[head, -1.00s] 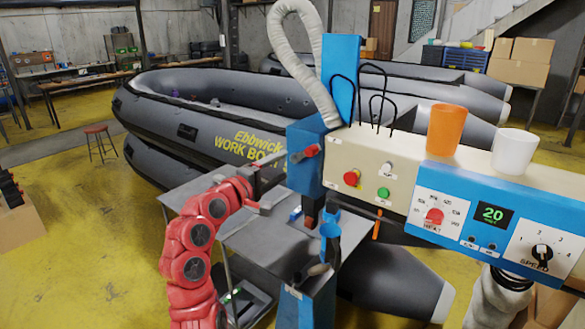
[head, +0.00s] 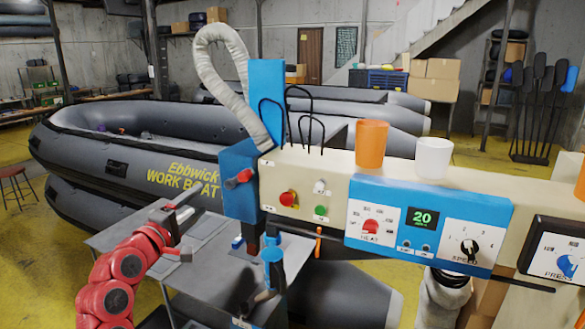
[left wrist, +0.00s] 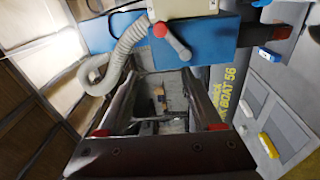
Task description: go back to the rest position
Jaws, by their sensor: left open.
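My left gripper (head: 188,235), on a red arm, is open and empty over the grey metal table (head: 205,262). It is left of and below the red-handled lever (head: 240,178) on the blue post of the welding machine (head: 325,168), apart from it. In the left wrist view, the two dark fingers of my left gripper (left wrist: 162,85) stand wide apart with nothing between them. The red lever (left wrist: 172,42) shows above and beyond them. My right gripper is not in view.
The machine's beige and blue panel (head: 430,218) fills the right side, with an orange cup (head: 371,144) and a white cup (head: 433,157) on top. A grey inflatable boat (head: 130,150) lies behind the table. Yellow floor (head: 25,255) is open at the left.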

